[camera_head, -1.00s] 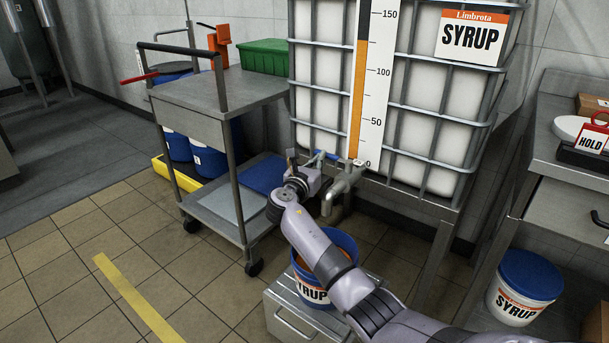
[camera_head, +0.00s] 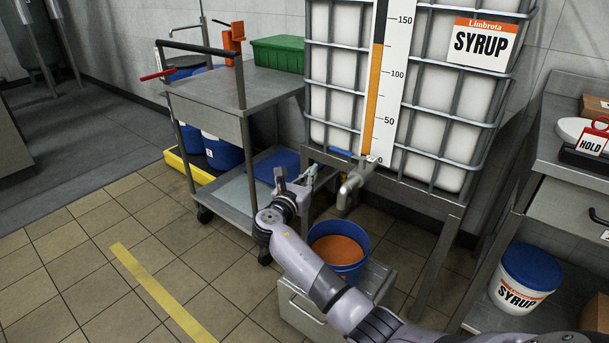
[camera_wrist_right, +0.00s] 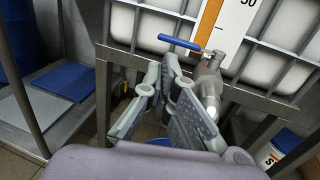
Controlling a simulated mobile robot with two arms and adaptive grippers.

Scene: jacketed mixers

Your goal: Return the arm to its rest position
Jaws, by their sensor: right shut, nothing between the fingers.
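My right arm comes in from the bottom right of the head view. Its gripper (camera_head: 300,186) is shut and empty, in front of the tank's steel stand, to the left of the outlet pipe (camera_head: 349,188) and apart from it. In the wrist view the gripper fingers (camera_wrist_right: 160,88) show below and left of the valve with its blue handle (camera_wrist_right: 180,42). The handle also shows in the head view (camera_head: 341,152), lying sideways. A blue bucket (camera_head: 352,270) with orange contents stands below the outlet, partly behind my forearm. My left gripper is out of view.
The caged syrup tank (camera_head: 333,75) stands behind the gripper. A steel cart (camera_head: 212,128) stands left of it. The bucket rests on a steel step (camera_head: 303,312). A steel bench (camera_head: 550,140) and lidded syrup bucket (camera_head: 524,278) are at right. Floor at left is open.

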